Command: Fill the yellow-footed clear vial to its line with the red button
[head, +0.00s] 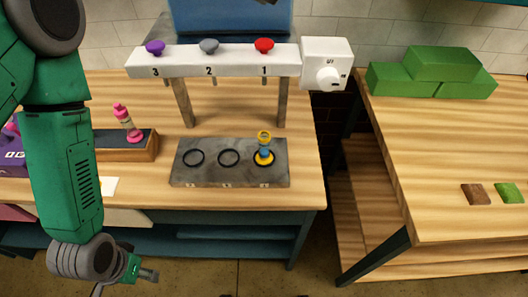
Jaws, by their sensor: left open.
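The vial (264,150) stands upright on the right ring of the grey base (210,172), at the spot below number 1. It has a yellow foot, a yellow ring at the top and a bluish body; its line and fill level are too small to tell. The red button (264,44) sits on top of the white dispenser bar (225,60), above number 1 and the vial. My left gripper (148,275) is open and empty, low in front of the table edge, well away from vial and button. My right gripper is not in view.
A grey button (209,46) and a purple button (155,47) share the bar. A white knob box (326,62) adjoins its right end. Green blocks (440,64) lie on the right table, across a gap.

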